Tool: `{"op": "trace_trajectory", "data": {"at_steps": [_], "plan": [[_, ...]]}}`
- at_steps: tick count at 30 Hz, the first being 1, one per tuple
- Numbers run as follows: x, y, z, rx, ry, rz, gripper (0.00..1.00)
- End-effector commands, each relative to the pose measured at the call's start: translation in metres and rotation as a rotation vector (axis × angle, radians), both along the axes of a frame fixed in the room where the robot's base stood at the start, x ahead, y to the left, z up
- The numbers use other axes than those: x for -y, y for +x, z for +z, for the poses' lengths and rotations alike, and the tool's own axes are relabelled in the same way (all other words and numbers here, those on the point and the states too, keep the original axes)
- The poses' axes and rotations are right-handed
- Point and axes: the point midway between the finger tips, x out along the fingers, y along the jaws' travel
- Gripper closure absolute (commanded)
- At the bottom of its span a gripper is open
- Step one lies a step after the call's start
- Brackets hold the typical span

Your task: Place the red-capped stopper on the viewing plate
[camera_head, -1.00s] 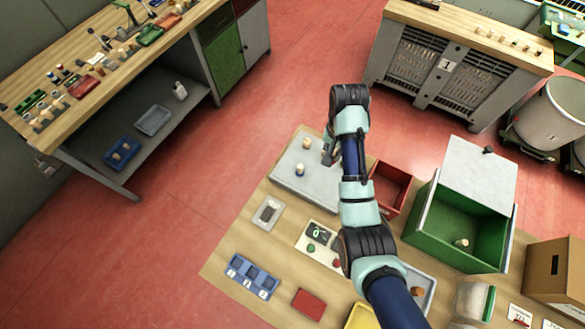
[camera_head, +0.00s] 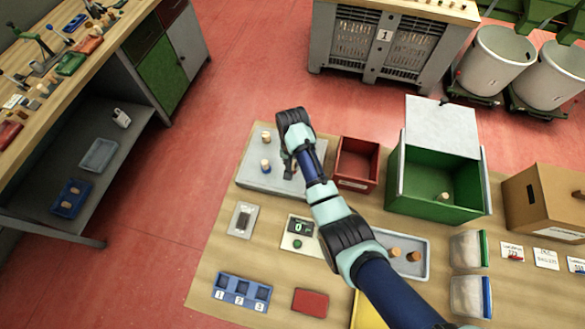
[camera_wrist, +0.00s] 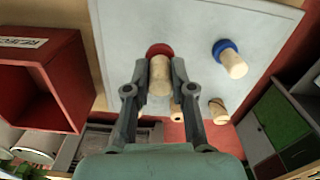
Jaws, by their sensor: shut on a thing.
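The red-capped stopper (camera_wrist: 160,75), a pale cork body with a red cap, is between my gripper's fingers in the wrist view. My gripper (camera_wrist: 157,68) is shut on it, over the large grey board (camera_wrist: 120,20). I cannot tell whether the stopper touches the board. In the head view my gripper (camera_head: 290,168) is at the board's right part (camera_head: 255,182), and the stopper is mostly hidden by the arm. A small pale plate with a dark rectangle (camera_head: 242,232) lies in front of the board. I cannot tell for sure which is the viewing plate.
A blue-capped stopper (camera_wrist: 232,60) and a plain cork (camera_wrist: 218,112) stand on the board. A red bin (camera_head: 357,163) and a green box (camera_head: 440,195) are to the right. A scale (camera_head: 300,230), a blue numbered tray (camera_head: 242,293) and a red pad (camera_head: 310,302) lie in front.

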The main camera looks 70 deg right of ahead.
Motion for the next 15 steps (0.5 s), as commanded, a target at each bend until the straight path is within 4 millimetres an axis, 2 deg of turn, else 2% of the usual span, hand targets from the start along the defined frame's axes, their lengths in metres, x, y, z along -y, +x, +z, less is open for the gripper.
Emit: {"op": "trace_trajectory", "data": {"at_steps": [7,15], "plan": [[-0.001,-0.001,-0.039,-0.002,0.003,0.000,0.89],[0.000,0.000,-0.041,0.000,0.000,0.000,0.89]]}}
